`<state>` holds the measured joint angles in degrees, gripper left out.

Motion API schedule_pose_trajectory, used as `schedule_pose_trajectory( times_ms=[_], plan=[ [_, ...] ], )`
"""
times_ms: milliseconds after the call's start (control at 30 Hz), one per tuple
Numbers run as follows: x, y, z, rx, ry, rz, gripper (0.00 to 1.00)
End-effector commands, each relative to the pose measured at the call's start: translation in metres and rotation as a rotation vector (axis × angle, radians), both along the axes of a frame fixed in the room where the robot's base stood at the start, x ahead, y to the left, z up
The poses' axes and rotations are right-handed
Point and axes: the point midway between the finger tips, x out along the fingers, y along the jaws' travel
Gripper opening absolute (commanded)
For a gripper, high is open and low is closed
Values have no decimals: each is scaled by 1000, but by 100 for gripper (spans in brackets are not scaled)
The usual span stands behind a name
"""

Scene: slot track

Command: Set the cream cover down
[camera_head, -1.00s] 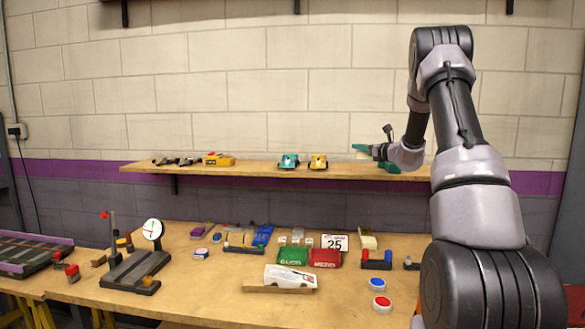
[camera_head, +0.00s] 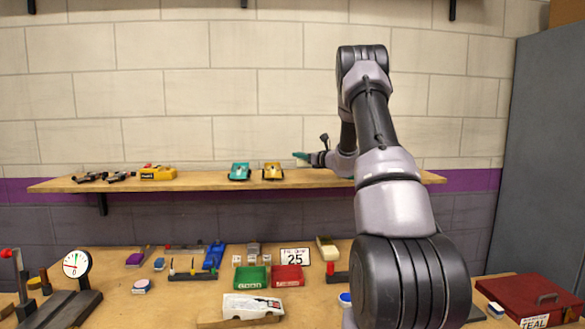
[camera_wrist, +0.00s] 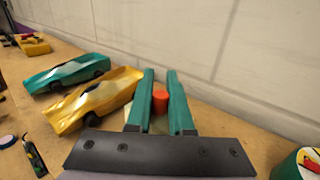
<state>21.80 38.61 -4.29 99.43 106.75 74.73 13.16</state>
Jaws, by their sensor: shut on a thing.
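My gripper (camera_head: 304,156) is above the right part of the wall shelf, just right of the yellow car, in the head view. In the wrist view its two green fingers (camera_wrist: 160,74) are shut on the cream cover (camera_wrist: 158,126). Only small cream patches show between and beside the fingers; the rest is hidden. An orange-red cylinder (camera_wrist: 160,101) also shows between the fingers; whether it touches the cover I cannot tell. The cover is too small to make out in the head view.
The yellow car (camera_head: 272,172) and teal car (camera_head: 240,172) stand on the shelf (camera_head: 200,182), close left of my fingers. A yellow box (camera_head: 158,173) is farther left. The brick wall is behind. The workbench below is crowded. A round green-sided thing (camera_wrist: 297,165) is at right.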

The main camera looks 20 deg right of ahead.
Motion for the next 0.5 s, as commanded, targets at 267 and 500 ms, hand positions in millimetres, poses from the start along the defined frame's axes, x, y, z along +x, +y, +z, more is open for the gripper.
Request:
schedule_pose_trajectory(
  times_ms=[267, 500],
  plan=[
    [0, 0, -31, 1, 3, -1, 0],
    [0, 0, -41, -1, -1, 0, 0]
  ],
)
